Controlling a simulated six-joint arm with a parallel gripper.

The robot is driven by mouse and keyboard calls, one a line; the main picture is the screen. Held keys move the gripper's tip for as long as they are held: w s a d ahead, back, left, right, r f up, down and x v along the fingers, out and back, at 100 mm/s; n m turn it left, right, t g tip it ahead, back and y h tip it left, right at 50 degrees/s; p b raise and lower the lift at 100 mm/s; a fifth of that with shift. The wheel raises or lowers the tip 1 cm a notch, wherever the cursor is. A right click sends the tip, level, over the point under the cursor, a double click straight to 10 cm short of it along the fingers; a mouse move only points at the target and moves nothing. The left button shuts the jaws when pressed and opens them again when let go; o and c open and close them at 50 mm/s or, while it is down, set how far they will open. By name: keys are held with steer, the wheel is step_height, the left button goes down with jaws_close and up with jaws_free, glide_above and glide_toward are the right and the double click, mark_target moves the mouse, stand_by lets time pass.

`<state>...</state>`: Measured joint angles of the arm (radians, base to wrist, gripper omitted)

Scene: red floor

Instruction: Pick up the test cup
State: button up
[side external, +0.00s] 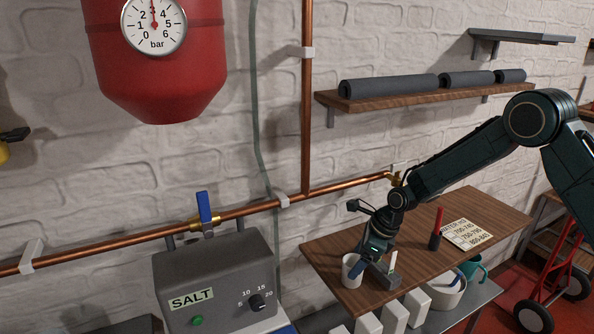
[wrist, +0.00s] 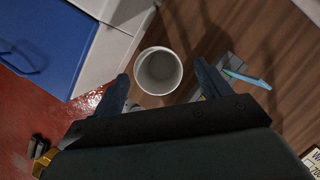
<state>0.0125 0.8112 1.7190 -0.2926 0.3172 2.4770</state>
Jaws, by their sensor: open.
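The test cup is a small white cup (side external: 352,270) standing near the left front corner of the wooden table (side external: 325,247) in the side view. In the wrist view, the cup (wrist: 158,71) is seen from above, its open rim facing the camera and its inside empty. My gripper (wrist: 160,88) is open, one finger to the left of the cup and one to the right. The cup lies ahead of and between the fingertips. In the side view my gripper (side external: 366,262) is right at the cup, and its fingers partly cover the cup's right side. I cannot tell whether a finger touches it.
A grey block with a pale strip (side external: 393,262) stands right of the cup, close to my gripper. White containers (side external: 417,305) sit below the table's front edge. The grey SALT box (side external: 215,280) stands left.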

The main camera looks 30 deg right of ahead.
steer(key=shift+f, duration=0.15)
steer(key=shift+x, duration=2.5)
steer(key=shift+s, duration=0.1)
steer(key=c, duration=1.1)
steer(key=shift+o, duration=0.2)
step_height(320, 180, up, 20)
